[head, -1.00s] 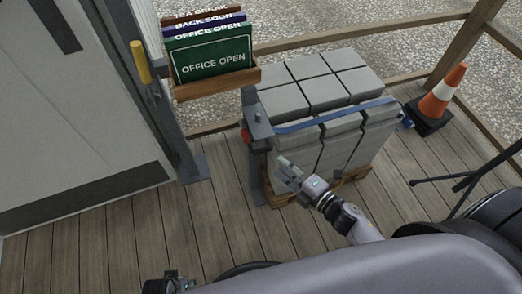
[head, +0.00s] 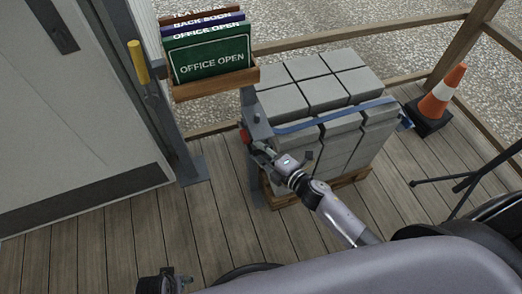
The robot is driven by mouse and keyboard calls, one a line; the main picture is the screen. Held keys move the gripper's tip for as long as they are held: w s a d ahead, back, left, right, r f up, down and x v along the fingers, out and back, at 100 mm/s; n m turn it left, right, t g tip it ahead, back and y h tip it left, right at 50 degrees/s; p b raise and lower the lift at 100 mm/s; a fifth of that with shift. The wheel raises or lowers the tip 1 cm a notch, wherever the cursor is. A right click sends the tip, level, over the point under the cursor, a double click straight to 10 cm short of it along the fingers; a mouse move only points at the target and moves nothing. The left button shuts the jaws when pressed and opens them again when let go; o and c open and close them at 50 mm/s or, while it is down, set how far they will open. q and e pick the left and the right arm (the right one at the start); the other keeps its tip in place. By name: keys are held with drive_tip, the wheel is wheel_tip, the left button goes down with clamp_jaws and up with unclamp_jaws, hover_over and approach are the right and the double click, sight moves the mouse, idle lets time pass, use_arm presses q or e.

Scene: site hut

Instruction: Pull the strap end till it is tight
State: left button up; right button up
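A blue strap (head: 335,115) runs across the front of a stack of grey blocks (head: 305,95), from a grey post (head: 256,115) at the left to the stack's right corner. A small red piece (head: 245,135) shows at the post's left side; I cannot tell whether it is the strap end. My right gripper (head: 262,150) is at the post, just below and right of the red piece. Its fingertips are small and partly merged with the post, so its grip is unclear. My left gripper (head: 168,279) is low at the bottom edge, far from the strap, its fingers hard to make out.
The blocks stand on a wooden pallet (head: 345,180). A wooden sign rack (head: 215,83) with several signs is left of the post top. The deck at front left is clear.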

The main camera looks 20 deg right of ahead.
clamp_jaws()
idle(0.6)
